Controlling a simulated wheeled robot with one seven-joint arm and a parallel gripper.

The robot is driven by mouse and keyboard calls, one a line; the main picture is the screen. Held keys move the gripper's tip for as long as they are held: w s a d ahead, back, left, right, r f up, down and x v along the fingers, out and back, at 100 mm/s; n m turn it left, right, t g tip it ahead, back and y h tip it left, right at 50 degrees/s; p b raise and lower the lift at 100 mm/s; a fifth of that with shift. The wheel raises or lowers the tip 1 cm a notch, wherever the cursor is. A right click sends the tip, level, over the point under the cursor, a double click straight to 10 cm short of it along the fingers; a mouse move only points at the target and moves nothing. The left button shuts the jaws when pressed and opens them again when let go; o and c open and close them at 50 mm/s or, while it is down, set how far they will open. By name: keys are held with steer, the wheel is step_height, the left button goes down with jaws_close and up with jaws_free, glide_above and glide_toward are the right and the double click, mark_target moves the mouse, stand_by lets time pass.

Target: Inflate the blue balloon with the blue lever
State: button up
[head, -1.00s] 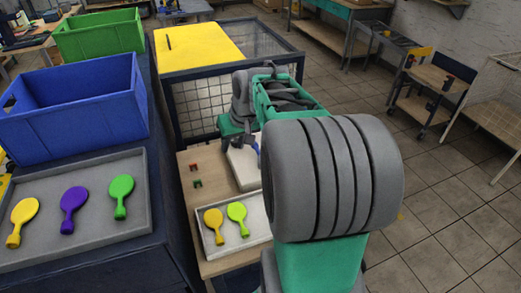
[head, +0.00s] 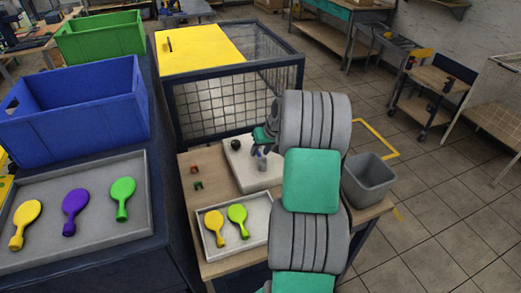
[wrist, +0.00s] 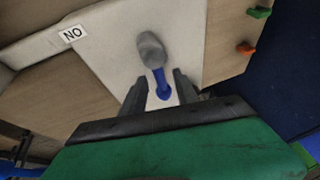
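In the wrist view my gripper (wrist: 160,92) is open, with its two dark fingers on either side of a small blue piece (wrist: 161,82). A gap shows between the blue piece and each finger. A grey rounded head (wrist: 151,48) adjoins the blue piece; I cannot tell whether this is the blue lever or the balloon. They are over a white slab (head: 247,173) on the wooden table, marked with an upside-down "ON" label (wrist: 72,34). In the head view my gripper (head: 262,150) is small and partly hidden by my arm. No blue balloon is clearly identifiable.
A tray (head: 207,243) holds yellow and lime balloons. A grey bin (head: 368,182) stands right; a yellow-topped cage (head: 200,48) stands behind.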

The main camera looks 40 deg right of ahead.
steer(key=shift+c, duration=0.3)
jaws_close()
stand_by(1.1)
